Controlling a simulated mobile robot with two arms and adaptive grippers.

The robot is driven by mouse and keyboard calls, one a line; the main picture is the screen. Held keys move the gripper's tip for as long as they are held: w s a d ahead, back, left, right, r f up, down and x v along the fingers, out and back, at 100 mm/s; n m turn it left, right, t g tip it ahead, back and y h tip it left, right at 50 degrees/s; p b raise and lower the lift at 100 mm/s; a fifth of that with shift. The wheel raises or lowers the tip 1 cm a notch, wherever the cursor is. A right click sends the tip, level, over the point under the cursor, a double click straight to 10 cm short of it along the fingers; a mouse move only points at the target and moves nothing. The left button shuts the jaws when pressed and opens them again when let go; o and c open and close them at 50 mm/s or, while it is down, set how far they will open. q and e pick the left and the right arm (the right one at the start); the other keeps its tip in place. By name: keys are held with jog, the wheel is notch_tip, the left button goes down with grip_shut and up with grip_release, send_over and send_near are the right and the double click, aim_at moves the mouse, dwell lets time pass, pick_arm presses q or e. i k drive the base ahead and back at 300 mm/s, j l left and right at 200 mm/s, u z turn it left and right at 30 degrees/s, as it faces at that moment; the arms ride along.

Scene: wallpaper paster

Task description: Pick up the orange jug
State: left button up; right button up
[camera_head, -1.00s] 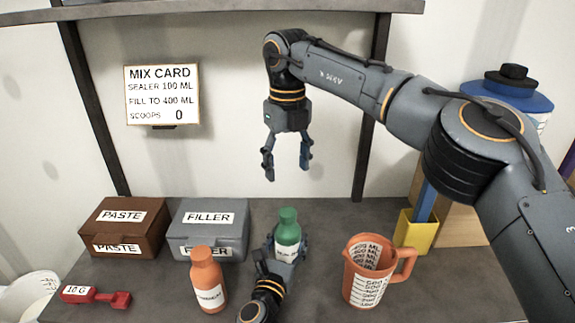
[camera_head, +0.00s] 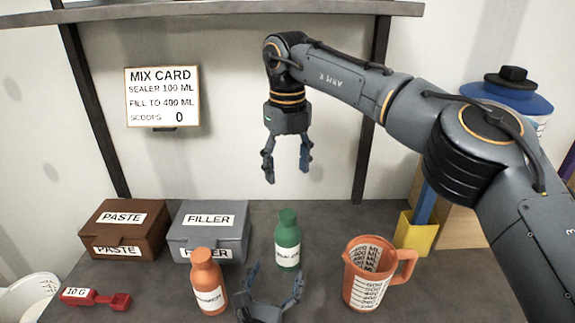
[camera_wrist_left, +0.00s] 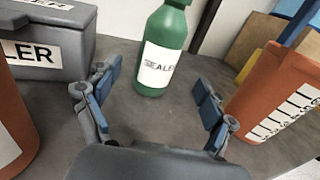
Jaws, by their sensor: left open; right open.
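The orange jug (camera_head: 366,279) with a measuring scale stands upright on the counter at the right, its handle to the right. It also shows at the right edge of the left wrist view (camera_wrist_left: 280,92). My left gripper (camera_head: 272,280) is open and empty at the counter's front, left of the jug and apart from it. In the left wrist view its open fingers (camera_wrist_left: 158,95) point toward the green sealer bottle (camera_wrist_left: 160,50), which stands upright just beyond them. My right gripper (camera_head: 287,172) is open and empty, pointing down, high above the counter's back.
An orange bottle (camera_head: 208,283) stands left of my left gripper. The green bottle (camera_head: 287,243) stands behind it. Brown paste box (camera_head: 122,230), grey filler box (camera_head: 208,230) and red scoop (camera_head: 95,298) are at the left. A yellow holder (camera_head: 415,235) stands behind the jug.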

aim_at(371, 261)
jog(key=k+j, duration=0.2)
jog(key=k, duration=0.3)
jog(key=k+j, duration=0.2)
jog(key=k, duration=0.25)
